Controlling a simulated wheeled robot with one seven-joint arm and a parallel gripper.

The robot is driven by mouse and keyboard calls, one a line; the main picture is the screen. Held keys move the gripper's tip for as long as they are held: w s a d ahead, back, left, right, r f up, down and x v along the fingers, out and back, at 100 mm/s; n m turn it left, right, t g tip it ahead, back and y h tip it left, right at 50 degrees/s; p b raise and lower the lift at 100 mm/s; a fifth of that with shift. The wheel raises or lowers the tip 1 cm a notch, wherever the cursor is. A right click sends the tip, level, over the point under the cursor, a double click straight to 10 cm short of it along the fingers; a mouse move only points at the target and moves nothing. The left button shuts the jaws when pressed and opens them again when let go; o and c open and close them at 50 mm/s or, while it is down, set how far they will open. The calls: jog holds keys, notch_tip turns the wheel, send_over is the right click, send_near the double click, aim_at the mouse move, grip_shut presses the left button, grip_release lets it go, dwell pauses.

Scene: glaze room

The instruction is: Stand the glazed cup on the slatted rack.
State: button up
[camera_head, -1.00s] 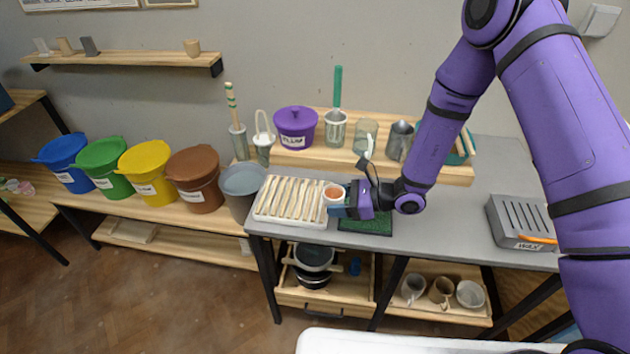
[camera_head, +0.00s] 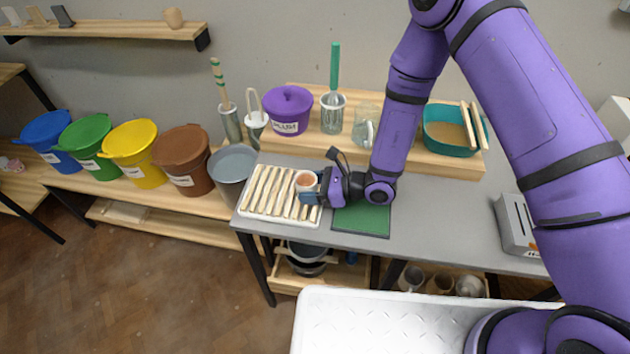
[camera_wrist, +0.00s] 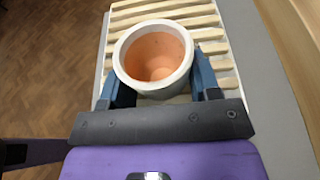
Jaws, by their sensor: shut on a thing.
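The glazed cup (camera_head: 306,180) is white outside and orange-brown inside. It is upright between the fingers of my gripper (camera_head: 310,190), which is shut on it. The wrist view also shows the cup (camera_wrist: 153,58) between my gripper's two blue-grey fingers (camera_wrist: 160,85). The slatted rack (camera_head: 262,191), pale wooden slats in a white frame, lies on the grey table. The cup is over the rack's right part. I cannot tell whether its base touches the slats. The cup hides the slats below it.
A green mat (camera_head: 362,218) lies right of the rack, under my wrist. A grey bucket (camera_head: 233,170) stands just left of the rack. Behind, a wooden riser (camera_head: 410,152) bears a purple tub (camera_head: 288,110), jugs and a teal basin (camera_head: 447,130). A grey slotted box (camera_head: 516,225) is at right.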

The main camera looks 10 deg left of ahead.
jog(key=shift+f, duration=0.1)
jog(key=o, duration=1)
jog(key=shift+d, duration=0.1)
jog(key=v, duration=1.2)
